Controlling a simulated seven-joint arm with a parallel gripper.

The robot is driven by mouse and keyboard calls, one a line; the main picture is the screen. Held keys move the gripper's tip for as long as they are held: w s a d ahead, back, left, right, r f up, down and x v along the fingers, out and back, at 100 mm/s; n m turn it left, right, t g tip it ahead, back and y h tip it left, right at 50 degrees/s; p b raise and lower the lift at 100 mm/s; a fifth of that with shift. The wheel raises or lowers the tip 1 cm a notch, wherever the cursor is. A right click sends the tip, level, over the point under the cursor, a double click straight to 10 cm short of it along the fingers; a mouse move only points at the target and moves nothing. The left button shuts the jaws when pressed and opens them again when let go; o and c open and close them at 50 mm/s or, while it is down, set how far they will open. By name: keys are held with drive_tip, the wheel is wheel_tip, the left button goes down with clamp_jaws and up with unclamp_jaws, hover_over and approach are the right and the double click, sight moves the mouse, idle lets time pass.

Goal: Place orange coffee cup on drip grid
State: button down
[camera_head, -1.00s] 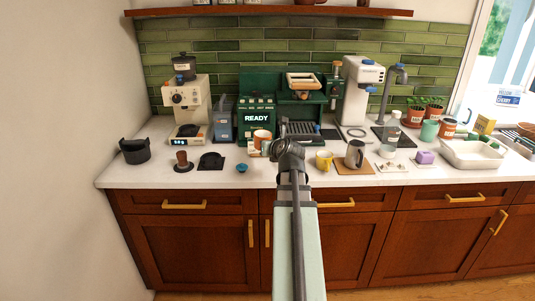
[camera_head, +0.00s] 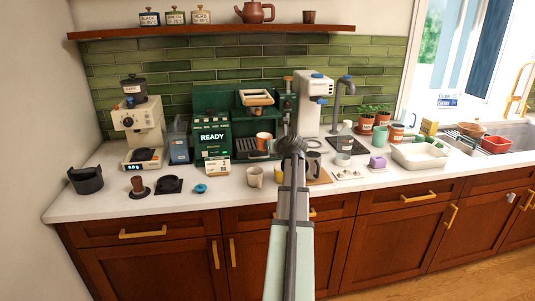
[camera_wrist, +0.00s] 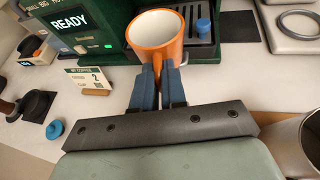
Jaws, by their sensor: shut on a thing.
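The orange cup (camera_head: 264,139), white inside, is upright at the green coffee machine, right of its READY display. It also shows in the wrist view (camera_wrist: 152,43). My gripper (camera_wrist: 158,68) is shut on the cup's near side, with a blue finger on each side of what seems to be its handle. The dark slatted drip grid (camera_wrist: 202,24) shows behind and right of the cup in the wrist view. In the head view the grid (camera_head: 250,156) lies below the cup. The cup's base is hidden; I cannot tell whether it touches the grid.
A small card sign (camera_wrist: 88,80) stands left of my fingers. A blue knob-like item (camera_wrist: 203,28) is near the grid's right side. A steel pitcher (camera_wrist: 303,145) is close on the right.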

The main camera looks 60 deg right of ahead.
sight(263, 137)
drive_tip(key=shift+w+a+n+t+y, duration=0.35)
drive_tip(key=shift+n+y, duration=0.15)
drive_tip(key=shift+n, duration=0.1)
drive_tip(key=shift+w+d+f, duration=0.35)
drive_tip(key=shift+w+d, duration=0.4)
drive_tip(key=shift+d, duration=0.05)
drive_tip(key=shift+w+d+f, duration=0.3)
drive_tip(key=shift+w+d, duration=0.45)
drive_tip(key=shift+w, duration=0.05)
drive_tip(key=shift+w+d+f, duration=0.35)
drive_tip(key=shift+w+d, duration=0.4)
drive_tip(key=shift+d, duration=0.05)
drive_tip(key=shift+w+d, duration=2.3)
drive_tip(key=shift+s+a+f, duration=0.1)
drive_tip(key=shift+a+f, duration=0.05)
drive_tip(key=shift+f, duration=0.65)
drive_tip(key=shift+s+f, duration=0.1)
drive_tip(key=shift+f, duration=0.15)
